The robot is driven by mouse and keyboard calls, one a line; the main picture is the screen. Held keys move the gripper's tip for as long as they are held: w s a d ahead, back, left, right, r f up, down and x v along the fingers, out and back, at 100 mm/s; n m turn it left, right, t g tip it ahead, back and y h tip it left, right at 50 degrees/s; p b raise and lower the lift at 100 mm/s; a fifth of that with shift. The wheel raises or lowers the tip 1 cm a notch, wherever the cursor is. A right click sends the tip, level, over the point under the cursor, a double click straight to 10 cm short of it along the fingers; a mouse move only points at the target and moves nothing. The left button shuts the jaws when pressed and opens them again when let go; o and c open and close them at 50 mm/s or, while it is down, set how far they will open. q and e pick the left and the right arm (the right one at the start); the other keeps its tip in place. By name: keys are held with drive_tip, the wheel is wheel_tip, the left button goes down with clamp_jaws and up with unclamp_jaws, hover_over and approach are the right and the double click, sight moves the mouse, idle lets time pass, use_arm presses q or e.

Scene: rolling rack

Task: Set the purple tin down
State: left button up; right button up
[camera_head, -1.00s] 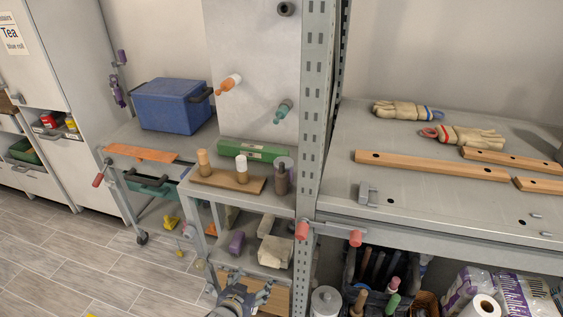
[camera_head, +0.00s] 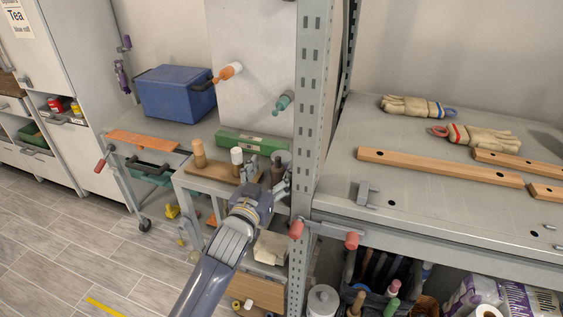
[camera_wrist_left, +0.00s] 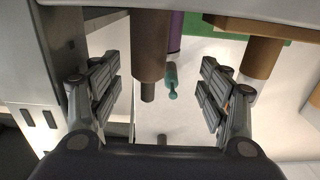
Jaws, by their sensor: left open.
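A purple tin (camera_head: 285,157) stands at the right end of the rack's upper shelf, partly hidden behind a dark brown cylinder (camera_head: 277,172). In the left wrist view the purple tin (camera_wrist_left: 175,32) shows behind the brown cylinder (camera_wrist_left: 150,48). My left gripper (camera_head: 267,176) is at the shelf's front edge, open, with its fingers on either side of the brown cylinder. In the left wrist view the open fingers (camera_wrist_left: 160,95) are apart, with nothing gripped. My right gripper is not in view.
A tan bottle (camera_head: 198,153) and a white-capped bottle (camera_head: 237,157) stand left of the gripper. A green box (camera_head: 251,143) lies behind. A metal post (camera_head: 308,110) rises close on the right. A blue cooler (camera_head: 172,94) sits at the back left.

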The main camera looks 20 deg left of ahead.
use_arm(q)
drive_tip(key=shift+w+f, duration=0.15)
drive_tip(key=shift+w, duration=0.75)
drive_tip(key=shift+w+d+f+p, duration=0.15)
drive_tip(key=shift+w+p, duration=0.2)
drive_tip(key=shift+w, duration=1)
drive_tip(key=shift+w+d+f+p, duration=0.1)
drive_tip(key=shift+w+p, duration=0.25)
drive_tip(key=shift+w, duration=0.95)
drive_tip(key=shift+s+r, duration=0.1)
drive_tip(key=shift+c, duration=0.2)
drive_tip(key=c, duration=1.2)
